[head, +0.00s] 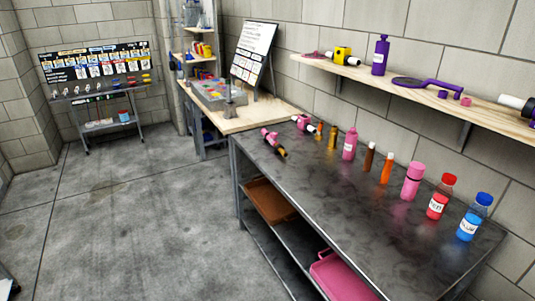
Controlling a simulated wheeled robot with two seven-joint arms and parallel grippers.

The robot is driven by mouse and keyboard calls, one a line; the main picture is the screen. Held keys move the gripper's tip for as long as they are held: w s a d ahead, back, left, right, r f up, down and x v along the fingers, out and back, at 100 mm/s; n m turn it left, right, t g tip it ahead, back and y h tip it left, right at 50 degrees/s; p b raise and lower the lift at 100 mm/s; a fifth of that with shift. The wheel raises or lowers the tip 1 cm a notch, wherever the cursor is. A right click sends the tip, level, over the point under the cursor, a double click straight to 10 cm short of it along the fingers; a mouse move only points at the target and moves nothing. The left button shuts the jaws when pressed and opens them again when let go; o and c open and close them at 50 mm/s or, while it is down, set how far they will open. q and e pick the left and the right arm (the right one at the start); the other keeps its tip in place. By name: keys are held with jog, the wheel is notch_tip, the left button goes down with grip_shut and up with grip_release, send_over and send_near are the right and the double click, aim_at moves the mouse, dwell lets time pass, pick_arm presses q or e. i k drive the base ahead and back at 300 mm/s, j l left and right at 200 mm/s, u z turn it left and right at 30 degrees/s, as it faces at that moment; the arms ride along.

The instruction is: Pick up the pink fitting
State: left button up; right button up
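No single thing here is clearly the pink fitting. At the far left end of the dark metal table (330,200) lies a small pink part (269,135) beside a dark and orange piece. Close to its right, another pink part (303,123) touches or overlaps white and black pieces; details are too small to tell. A small pink piece (466,100) also sits on the wooden wall shelf (370,77). Neither of my grippers is in view.
A row of bottles stands along the metal table: a pink bottle (349,146), brown and orange ones, a pink canister (412,181), a red bottle (438,200) and a blue one (472,220). A pink bin (340,278) sits below.

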aim_at(279, 149)
jog(key=i, duration=0.45)
jog(key=z, duration=0.75)
jog(key=i+j, duration=0.05)
jog(key=j, duration=0.05)
